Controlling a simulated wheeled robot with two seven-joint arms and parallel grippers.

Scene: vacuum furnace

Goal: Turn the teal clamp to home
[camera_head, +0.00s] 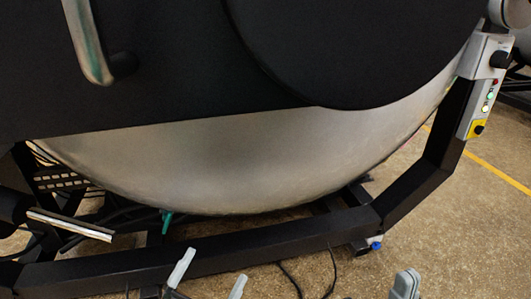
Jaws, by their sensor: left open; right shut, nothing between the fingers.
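A small teal piece (167,221), which looks like the teal clamp or its handle, points down under the lower edge of the silver vessel (240,160), left of centre. Its upper part is hidden behind the vessel, so I cannot tell its full shape. My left gripper (209,278) is at the bottom edge, open and empty, with its two pale fingertips apart. It is below and to the right of the teal piece, not touching it. My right gripper (405,285) is shut and empty at the bottom right, far from the teal piece.
A black frame beam (220,248) runs across below the vessel and rises at the right. A metal bar (70,224) juts out at the left. A curved metal handle (88,45) is at the top left. A grey control box (481,88) stands at the right. Open floor lies right.

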